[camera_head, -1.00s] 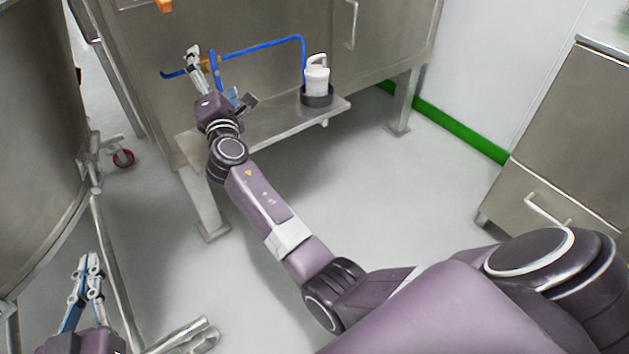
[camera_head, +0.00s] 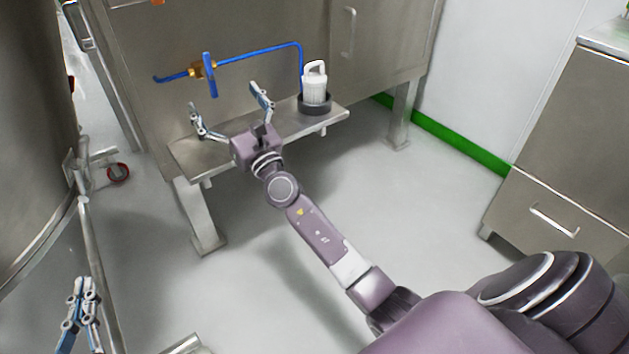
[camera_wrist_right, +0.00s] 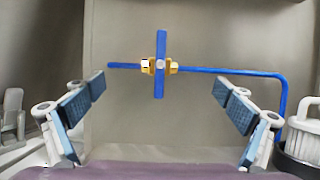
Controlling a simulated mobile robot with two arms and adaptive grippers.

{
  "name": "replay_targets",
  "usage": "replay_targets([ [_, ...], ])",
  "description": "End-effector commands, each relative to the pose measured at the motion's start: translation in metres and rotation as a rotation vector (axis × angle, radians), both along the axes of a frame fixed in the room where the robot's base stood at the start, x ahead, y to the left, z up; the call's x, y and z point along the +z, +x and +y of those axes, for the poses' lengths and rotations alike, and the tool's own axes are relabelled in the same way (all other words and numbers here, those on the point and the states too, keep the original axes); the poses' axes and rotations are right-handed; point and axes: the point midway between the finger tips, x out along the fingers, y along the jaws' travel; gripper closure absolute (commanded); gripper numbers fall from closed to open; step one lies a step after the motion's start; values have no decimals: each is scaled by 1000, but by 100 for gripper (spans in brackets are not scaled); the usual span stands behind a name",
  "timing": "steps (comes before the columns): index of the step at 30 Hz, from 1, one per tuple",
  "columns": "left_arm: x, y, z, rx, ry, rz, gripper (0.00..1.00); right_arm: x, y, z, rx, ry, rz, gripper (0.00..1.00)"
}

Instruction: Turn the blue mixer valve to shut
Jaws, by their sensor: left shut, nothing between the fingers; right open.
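The blue mixer valve handle (camera_head: 209,74) stands upright, across the blue pipe (camera_head: 262,49), on a brass body (camera_head: 195,71) in front of the steel cabinet. In the right wrist view the handle (camera_wrist_right: 160,62) is vertical and the pipe (camera_wrist_right: 230,71) runs level. My right gripper (camera_head: 227,103) is wide open and empty, below and back from the handle; its fingers (camera_wrist_right: 158,97) lie to either side of the handle in the wrist view, not touching it. My left gripper (camera_head: 85,285) is shut and empty at the lower left, far from the valve.
A white-lidded container (camera_head: 315,84) sits in a dark round holder (camera_head: 316,105) on the steel shelf (camera_head: 190,157), right of the valve. A large steel vessel (camera_head: 30,150) stands at the left. A steel cabinet (camera_head: 565,150) stands at the right. The floor between is clear.

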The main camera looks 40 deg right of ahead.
Motion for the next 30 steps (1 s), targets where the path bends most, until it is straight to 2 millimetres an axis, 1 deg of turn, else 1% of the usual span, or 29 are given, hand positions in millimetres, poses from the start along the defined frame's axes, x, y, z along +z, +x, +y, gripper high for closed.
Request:
replay_targets([
  [1, 2, 0, 0, 0, 0, 0, 100, -5, -10, 0, 1, 0, 3, 3],
  [2, 3, 0, 0, 0, 0, 0, 100, -7, -16, 0, 2, 2, 2, 3],
  [3, 1, 0, 0, 0, 0, 1, 100, -7, -21, -7, 1, 85, -5, 3],
  [8, 1, 0, 0, 0, 0, 0, 100, -14, -42, -30, -5, 343, -20, 3],
  [14, 1, 0, 0, 0, 0, 0, 100, -31, -67, -57, -23, 630, -28, 3],
  [22, 1, 0, 0, 0, 0, 0, 100, -64, -98, -87, -65, 977, -27, 3],
  [30, 1, 0, 0, 0, 0, 0, 100, -104, -128, -106, -123, 1285, -17, 3],
])
